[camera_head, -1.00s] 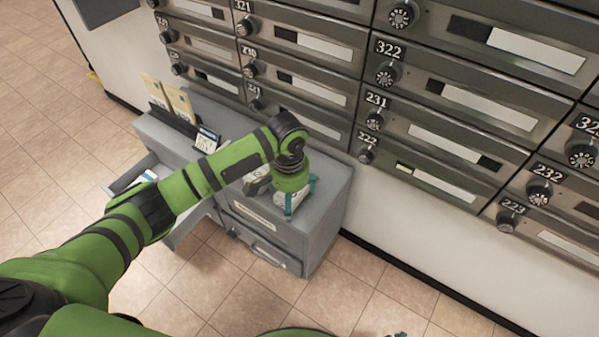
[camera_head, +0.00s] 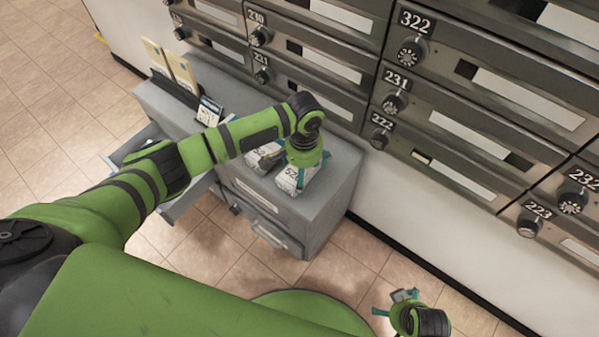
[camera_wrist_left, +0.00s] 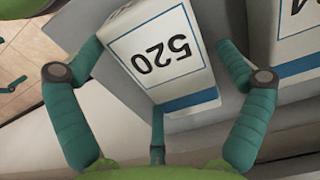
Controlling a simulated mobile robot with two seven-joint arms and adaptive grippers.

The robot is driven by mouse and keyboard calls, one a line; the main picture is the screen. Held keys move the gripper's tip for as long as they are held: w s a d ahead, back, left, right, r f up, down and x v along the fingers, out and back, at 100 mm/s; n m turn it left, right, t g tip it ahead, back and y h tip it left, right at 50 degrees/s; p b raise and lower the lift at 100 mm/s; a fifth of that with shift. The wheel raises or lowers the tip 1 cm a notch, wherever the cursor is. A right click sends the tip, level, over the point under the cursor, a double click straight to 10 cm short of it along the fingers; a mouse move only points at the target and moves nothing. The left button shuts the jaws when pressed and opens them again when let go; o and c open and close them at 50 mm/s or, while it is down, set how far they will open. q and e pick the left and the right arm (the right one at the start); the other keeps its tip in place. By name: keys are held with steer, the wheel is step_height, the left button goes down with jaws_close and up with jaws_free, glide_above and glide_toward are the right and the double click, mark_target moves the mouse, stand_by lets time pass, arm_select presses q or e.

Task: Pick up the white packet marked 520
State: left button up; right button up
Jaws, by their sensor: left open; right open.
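The white packet marked 520 (camera_head: 293,181) stands on the grey cabinet near its right end, partly hidden by my left gripper. In the left wrist view the packet (camera_wrist_left: 163,48) has a blue band and its number reads upside down. My left gripper (camera_head: 302,176) is over it, pointing down. In the left wrist view my left gripper (camera_wrist_left: 160,58) is open, with one teal finger on each side of the packet and a third near its lower edge. Contact is unclear. My right gripper (camera_head: 398,304) is open and empty, low over the floor at the right.
A second white packet (camera_head: 263,155) stands close to the left; it also shows in the left wrist view (camera_wrist_left: 296,30). The grey cabinet (camera_head: 335,190) has an open drawer (camera_head: 195,200). Tan envelopes (camera_head: 170,62) stand behind. Numbered mailboxes (camera_head: 470,90) line the wall.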

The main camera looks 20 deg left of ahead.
arm_select(q)
steer(key=shift+f, duration=0.1)
steer(key=c, duration=1.1)
